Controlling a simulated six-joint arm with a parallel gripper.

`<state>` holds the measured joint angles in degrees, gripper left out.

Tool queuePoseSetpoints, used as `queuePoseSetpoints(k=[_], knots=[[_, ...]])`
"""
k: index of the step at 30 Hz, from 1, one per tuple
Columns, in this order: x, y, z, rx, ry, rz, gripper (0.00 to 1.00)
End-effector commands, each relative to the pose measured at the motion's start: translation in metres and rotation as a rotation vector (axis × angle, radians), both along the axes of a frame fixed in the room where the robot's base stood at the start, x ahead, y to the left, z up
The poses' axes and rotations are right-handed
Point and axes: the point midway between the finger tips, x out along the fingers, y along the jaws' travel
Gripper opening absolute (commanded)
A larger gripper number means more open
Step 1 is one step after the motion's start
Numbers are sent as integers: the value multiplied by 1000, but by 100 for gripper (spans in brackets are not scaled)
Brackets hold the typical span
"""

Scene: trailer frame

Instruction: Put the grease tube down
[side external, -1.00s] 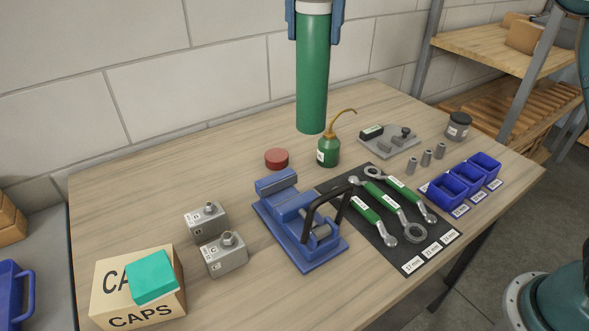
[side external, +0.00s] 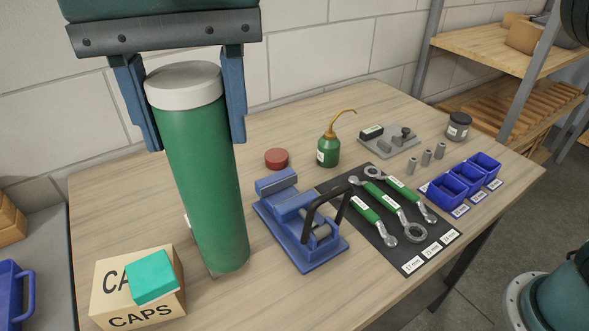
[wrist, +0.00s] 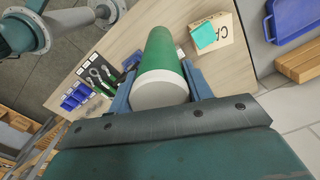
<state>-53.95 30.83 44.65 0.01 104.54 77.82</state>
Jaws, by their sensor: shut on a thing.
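The grease tube is a long green cylinder (side external: 205,185) with a white cap, upright with a slight tilt in the side view. My gripper (side external: 188,105) is shut on its upper end, a blue finger on each side of the cap. The tube's lower end appears in front of the area between the CAPS box and the blue vise; I cannot tell whether it touches the table (side external: 120,200). In the wrist view the tube (wrist: 162,55) points away from my gripper (wrist: 160,92), over the table.
The CAPS box (side external: 110,290) with a teal block (side external: 152,277) is left of the tube. The blue vise (side external: 300,225) is right. Beyond are a red puck (side external: 276,158), an oil can (side external: 329,148), wrenches on a black mat (side external: 405,262) and blue bins (side external: 447,190).

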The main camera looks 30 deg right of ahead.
Motion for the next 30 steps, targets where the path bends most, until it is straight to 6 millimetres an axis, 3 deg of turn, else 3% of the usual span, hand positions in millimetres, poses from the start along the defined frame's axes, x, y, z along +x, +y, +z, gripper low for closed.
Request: queuePoseSetpoints(k=[4,14,20,30], knots=[[-11,8,1,2,-1,22,0],[-12,9,-2,2,-2,25,0],[-12,9,-15,1,0,25,0],[-12,8,-53,0,0,25,0]])
